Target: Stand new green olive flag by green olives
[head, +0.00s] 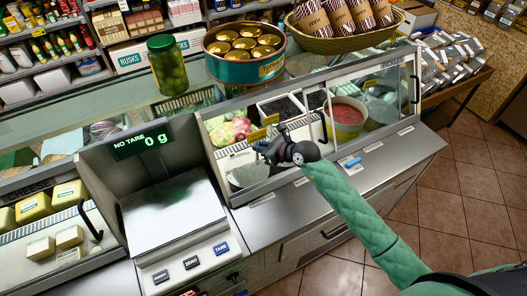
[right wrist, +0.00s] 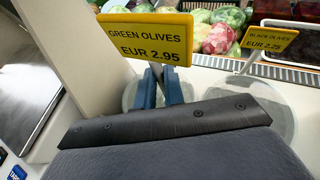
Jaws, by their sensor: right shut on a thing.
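My right gripper (head: 266,148) reaches into the open front of the glass display case. In the right wrist view its two blue fingers (right wrist: 161,88) are shut on the stem of a yellow flag (right wrist: 147,38) reading GREEN OLIVES EUR 2.95. The flag is upright, slightly tilted. A jar of green olives (head: 167,66) stands on top of the counter. I cannot make out green olives inside the case. My left gripper is not in view.
The case holds pink and green vegetables (head: 228,130), dark trays (head: 281,107) and a bowl of red food (head: 346,115). A clear bowl (right wrist: 270,108) sits beneath the fingers' right side. A scale (head: 172,212) stands left. A large tin (head: 245,52) stands above.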

